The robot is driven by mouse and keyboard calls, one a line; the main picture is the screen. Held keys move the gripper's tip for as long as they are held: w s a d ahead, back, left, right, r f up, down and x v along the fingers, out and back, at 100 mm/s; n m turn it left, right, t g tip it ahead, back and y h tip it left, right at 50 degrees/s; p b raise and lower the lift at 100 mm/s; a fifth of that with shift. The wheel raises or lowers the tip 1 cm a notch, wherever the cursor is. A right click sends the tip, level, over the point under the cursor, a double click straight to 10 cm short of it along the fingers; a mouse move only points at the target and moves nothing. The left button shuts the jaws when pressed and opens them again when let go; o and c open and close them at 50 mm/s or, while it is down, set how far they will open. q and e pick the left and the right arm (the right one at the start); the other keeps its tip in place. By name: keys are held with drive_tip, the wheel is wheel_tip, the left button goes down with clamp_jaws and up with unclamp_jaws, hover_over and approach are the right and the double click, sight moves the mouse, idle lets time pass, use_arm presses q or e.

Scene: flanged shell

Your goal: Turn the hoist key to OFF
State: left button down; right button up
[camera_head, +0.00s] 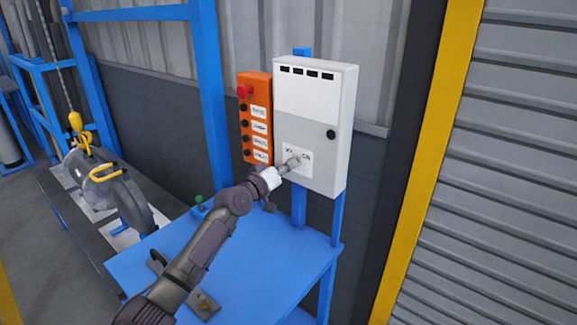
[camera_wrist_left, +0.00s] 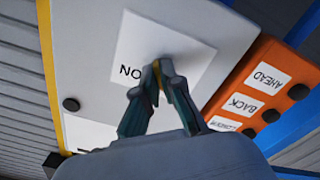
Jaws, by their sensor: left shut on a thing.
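The white control cabinet (camera_head: 312,110) stands upright on a blue post. A white label (camera_head: 306,153) is on its lower front. In the left wrist view the label (camera_wrist_left: 135,45) shows upside down with the letters ON; the rest is behind my fingers. My left gripper (camera_head: 293,162) reaches the label from the front left. In the left wrist view my left gripper (camera_wrist_left: 156,72) has its fingertips together in front of the label, shut on the hoist key. The key is hidden by the fingers, so its angle cannot be told. My right gripper is not in view.
An orange button box (camera_head: 257,118) with a red knob (camera_head: 244,91) hangs close left of the cabinet. A yellow post (camera_head: 430,150) and grey shutter (camera_head: 510,190) stand right.

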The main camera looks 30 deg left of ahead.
use_arm(q)
drive_tip(key=shift+n, duration=0.5)
drive_tip(key=c, duration=1.3)
unclamp_jaws()
drive_tip(key=s, duration=0.8)
drive_tip(key=s+a, duration=0.1)
drive_tip(key=s, duration=0.3)
